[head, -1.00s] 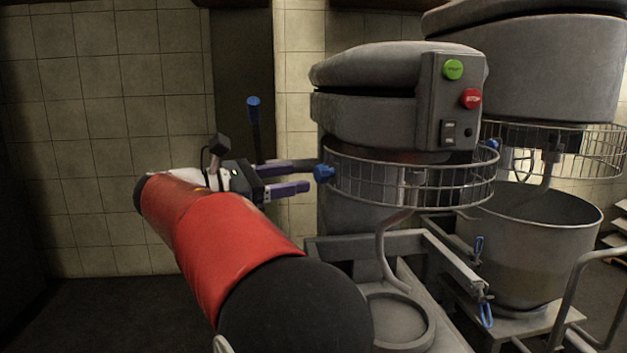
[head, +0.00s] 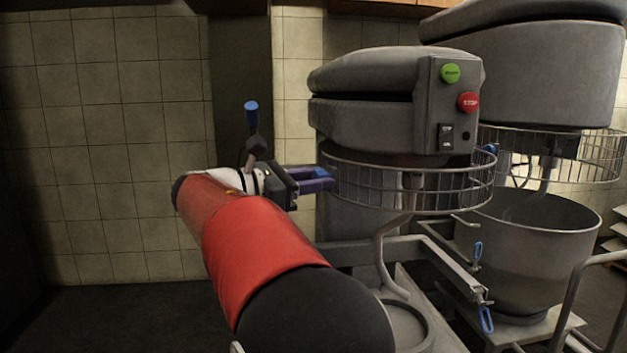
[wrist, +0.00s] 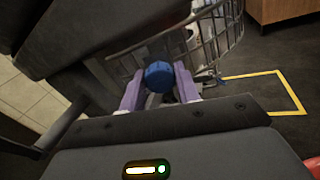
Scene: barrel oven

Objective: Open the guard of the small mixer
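The small mixer (head: 365,125) is the nearer grey machine, with green and red buttons on its side. Its wire guard (head: 420,190) rings the space under the head and also shows in the wrist view (wrist: 205,38). In the wrist view, the guard's round blue knob (wrist: 158,77) sits between the two purple fingers of my gripper (wrist: 160,82), close to both. In the head view, my gripper (head: 325,178) reaches the guard's left end and its fingers largely hide the knob. Whether the fingers press on the knob is not clear.
A larger mixer (head: 530,75) with its own guard and a steel bowl (head: 540,250) stands to the right. The small mixer's bowl frame (head: 375,250) is below the guard. A tiled wall (head: 95,150) is behind; the floor at left is clear.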

